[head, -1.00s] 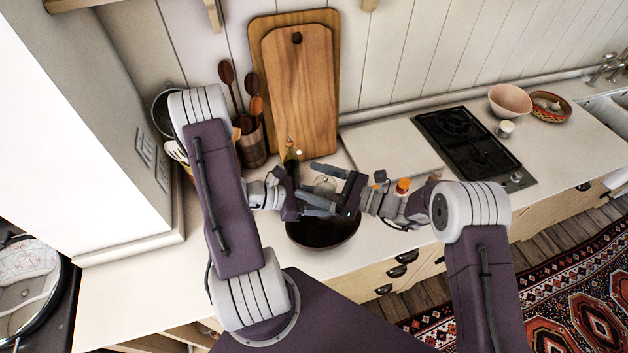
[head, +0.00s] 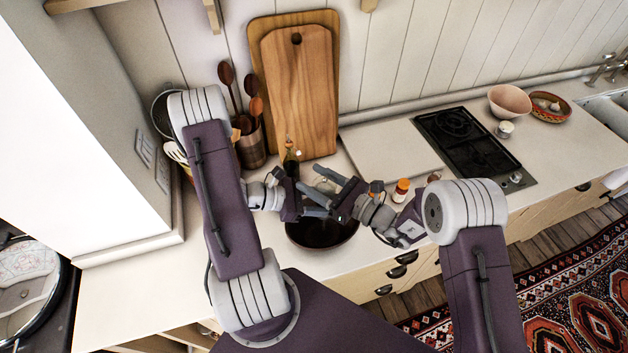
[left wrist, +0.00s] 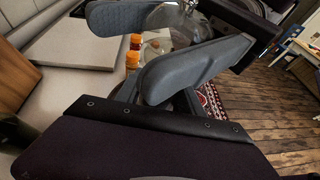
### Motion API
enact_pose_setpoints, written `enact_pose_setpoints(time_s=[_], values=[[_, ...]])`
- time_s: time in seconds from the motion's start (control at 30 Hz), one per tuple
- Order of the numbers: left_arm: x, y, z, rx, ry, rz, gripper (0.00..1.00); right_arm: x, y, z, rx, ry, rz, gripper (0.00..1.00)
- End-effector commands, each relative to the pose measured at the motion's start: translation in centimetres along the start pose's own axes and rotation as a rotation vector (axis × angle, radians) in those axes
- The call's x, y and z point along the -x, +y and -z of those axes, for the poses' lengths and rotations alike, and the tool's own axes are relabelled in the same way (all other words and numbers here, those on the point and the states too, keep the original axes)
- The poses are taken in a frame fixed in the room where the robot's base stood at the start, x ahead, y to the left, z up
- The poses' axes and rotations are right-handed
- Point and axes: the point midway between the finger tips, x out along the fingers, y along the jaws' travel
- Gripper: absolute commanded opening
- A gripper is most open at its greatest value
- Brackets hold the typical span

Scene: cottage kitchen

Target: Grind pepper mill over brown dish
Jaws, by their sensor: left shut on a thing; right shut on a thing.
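The brown dish (head: 328,241) is a dark round bowl on the counter near its front edge. My left gripper (head: 318,200) and right gripper (head: 337,187) meet above it. The pepper mill appears to be the clear, glassy thing (left wrist: 186,27) between my left fingers in the left wrist view. Both grippers seem shut on it, the right one crossing it from the other side. In the head view the fingers hide most of it, so its tilt and ends cannot be told. Whether any pepper lies in the dish cannot be seen.
Orange-capped jars (head: 401,189) stand right of the grippers. A dark bottle (head: 291,163) and a utensil pot (head: 252,149) stand behind, by cutting boards (head: 299,95). A black hob (head: 464,140) lies farther right. The counter at front left (head: 140,290) is clear.

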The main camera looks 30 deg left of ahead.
Motion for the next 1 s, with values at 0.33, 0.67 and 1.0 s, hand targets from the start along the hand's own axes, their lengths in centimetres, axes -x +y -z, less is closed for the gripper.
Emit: enact_pose_setpoints(time_s=[0.33,0.67,1.0], values=[[-0.1,-0.1,0.0,-0.001,0.001,0.003,0.04,-0.1,-0.4,-0.1,0.002,-0.003,0.212,0.14],[-0.1,-0.1,0.0,-0.001,0.001,0.004,0.04,0.1,-0.8,-0.1,0.006,-0.003,0.308,0.14],[-0.1,-0.1,0.0,-0.001,0.001,0.004,0.04,0.1,-0.9,-0.1,0.007,-0.003,0.319,0.14]])
